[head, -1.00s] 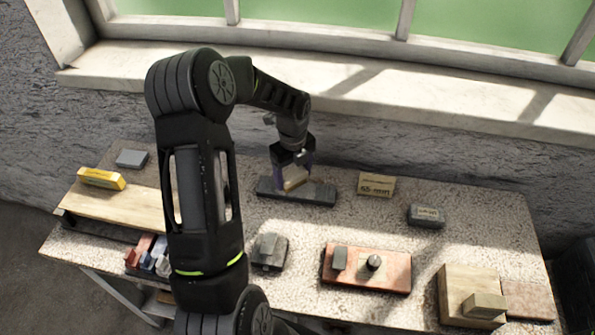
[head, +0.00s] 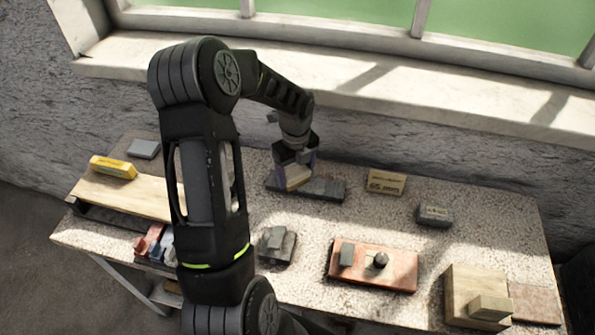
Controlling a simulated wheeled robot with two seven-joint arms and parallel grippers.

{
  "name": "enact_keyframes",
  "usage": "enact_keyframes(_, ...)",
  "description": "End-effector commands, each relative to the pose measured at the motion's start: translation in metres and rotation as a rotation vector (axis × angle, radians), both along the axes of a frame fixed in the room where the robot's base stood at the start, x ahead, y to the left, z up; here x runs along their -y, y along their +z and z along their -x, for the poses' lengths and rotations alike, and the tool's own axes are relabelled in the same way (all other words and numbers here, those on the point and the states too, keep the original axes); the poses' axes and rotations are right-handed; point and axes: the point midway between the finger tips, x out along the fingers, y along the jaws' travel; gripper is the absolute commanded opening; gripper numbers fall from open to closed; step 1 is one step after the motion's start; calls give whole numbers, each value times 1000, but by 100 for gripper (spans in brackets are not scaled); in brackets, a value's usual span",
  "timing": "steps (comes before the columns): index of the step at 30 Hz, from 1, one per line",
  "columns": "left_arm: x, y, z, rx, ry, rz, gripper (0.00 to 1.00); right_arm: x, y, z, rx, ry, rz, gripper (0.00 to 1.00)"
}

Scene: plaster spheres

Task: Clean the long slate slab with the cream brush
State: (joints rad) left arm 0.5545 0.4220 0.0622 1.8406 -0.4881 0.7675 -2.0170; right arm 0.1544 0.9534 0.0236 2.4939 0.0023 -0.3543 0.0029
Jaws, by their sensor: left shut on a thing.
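The long slate slab (head: 325,190) is a dark grey bar lying flat toward the back middle of the table. My left gripper (head: 294,176) points down over the slab's left part. It is shut on a cream block (head: 297,181), which looks like the cream brush. The brush's lower side is at the slab's top; I cannot tell whether it touches. The fingers and wrist hide part of the brush. My right gripper is not in view.
A cream box (head: 385,182) and a grey block (head: 435,215) stand right of the slab. A reddish board (head: 400,279) with small items, a dark stone piece (head: 276,244) and wooden blocks (head: 466,283) lie in front. A wooden board (head: 130,197) with a yellow box (head: 113,167) is at left.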

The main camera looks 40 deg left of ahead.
Motion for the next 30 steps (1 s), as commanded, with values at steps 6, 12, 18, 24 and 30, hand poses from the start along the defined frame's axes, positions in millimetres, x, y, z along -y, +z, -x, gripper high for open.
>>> enact_keyframes(6, 0, -1, 0, 0, 0, 0, 40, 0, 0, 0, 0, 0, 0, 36)
enact_keyframes(12, 1, 0, -6, 1, 0, 0, 40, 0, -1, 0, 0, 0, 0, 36)
enact_keyframes(18, 5, 1, -18, 0, 0, 0, 40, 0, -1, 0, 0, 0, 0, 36)
enact_keyframes(24, 6, 1, -21, 0, 1, 0, 40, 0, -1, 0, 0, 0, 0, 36)
enact_keyframes(30, 6, 1, -22, 0, 0, 0, 40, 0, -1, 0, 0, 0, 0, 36)
